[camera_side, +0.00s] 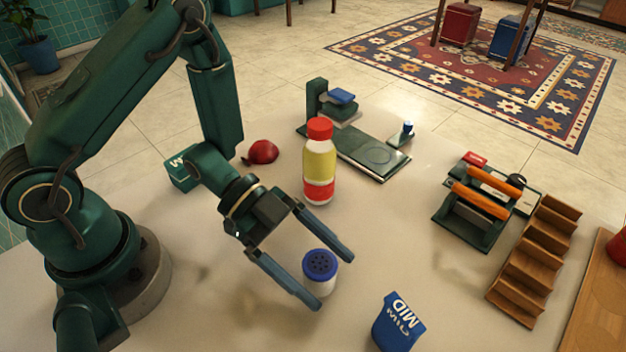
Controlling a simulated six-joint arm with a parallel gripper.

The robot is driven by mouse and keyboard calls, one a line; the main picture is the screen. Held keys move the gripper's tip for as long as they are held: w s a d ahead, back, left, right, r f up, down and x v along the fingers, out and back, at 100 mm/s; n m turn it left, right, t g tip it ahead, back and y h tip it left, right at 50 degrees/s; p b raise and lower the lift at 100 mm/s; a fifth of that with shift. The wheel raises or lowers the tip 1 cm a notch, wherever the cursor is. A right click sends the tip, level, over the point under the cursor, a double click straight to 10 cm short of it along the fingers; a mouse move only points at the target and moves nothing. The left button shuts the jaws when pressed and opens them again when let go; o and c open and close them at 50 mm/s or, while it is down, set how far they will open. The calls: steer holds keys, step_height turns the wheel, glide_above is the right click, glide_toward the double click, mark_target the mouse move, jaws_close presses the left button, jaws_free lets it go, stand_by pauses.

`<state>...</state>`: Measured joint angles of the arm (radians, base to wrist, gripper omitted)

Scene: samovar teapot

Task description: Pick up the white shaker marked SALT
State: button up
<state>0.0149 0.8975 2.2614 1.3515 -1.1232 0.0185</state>
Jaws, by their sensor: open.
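A white shaker (318,287) with a blue perforated cap stands upright on the table, near the middle front. No SALT marking can be read on the side that shows. My gripper (334,283) is open, with its two fingers pointing to the lower right. In this view the shaker shows between the two fingers. I cannot tell whether either finger touches it or how high the fingers are above the table.
A yellow bottle with a red cap (319,165) stands just behind my gripper. A blue MID piece (398,322) is at the front. A red object (262,152), a green platform (370,150), a rack with orange bars (478,205) and a wooden stepped holder (530,262) stand around.

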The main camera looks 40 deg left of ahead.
steer(key=shift+c, duration=0.3)
jaws_close()
steer(key=shift+r, duration=0.1)
